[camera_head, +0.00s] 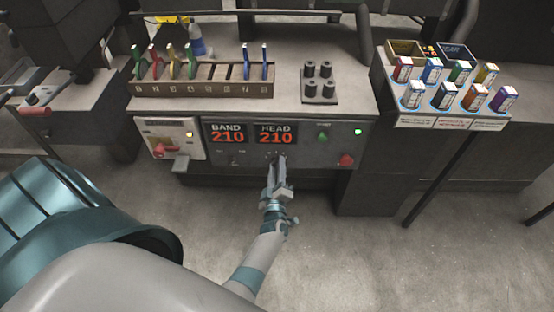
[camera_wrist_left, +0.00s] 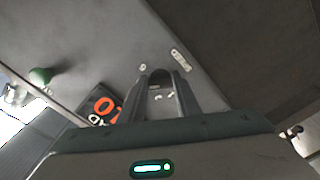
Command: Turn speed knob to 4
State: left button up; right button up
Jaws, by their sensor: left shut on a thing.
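The control panel (camera_head: 303,130) is on the front of the grey machine, with red displays BAND 210 (camera_head: 227,134) and HEAD 210 (camera_head: 275,134). My left gripper (camera_head: 278,160) is at the panel just below the HEAD display, shut on the speed knob. The fingers hide most of the knob, so its setting cannot be read. In the left wrist view the two fingers (camera_wrist_left: 161,84) reach to the panel face, with small pale marks close by. Part of the red display (camera_wrist_left: 104,105) shows beside them. My right gripper is not in view.
A green button (camera_head: 322,137) and a red button (camera_head: 346,160) are right of the gripper. A box with a red switch (camera_head: 168,148) is at the left. A rack of coloured tools (camera_head: 203,88) stands on top. Coloured cans on a slanted stand (camera_head: 437,122) are at the right.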

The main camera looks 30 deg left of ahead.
pick_arm(q)
jog(key=shift+f+m, duration=0.1)
jog(key=shift+m, duration=0.5)
jog(key=o, duration=1)
jog(key=shift+o, duration=0.2)
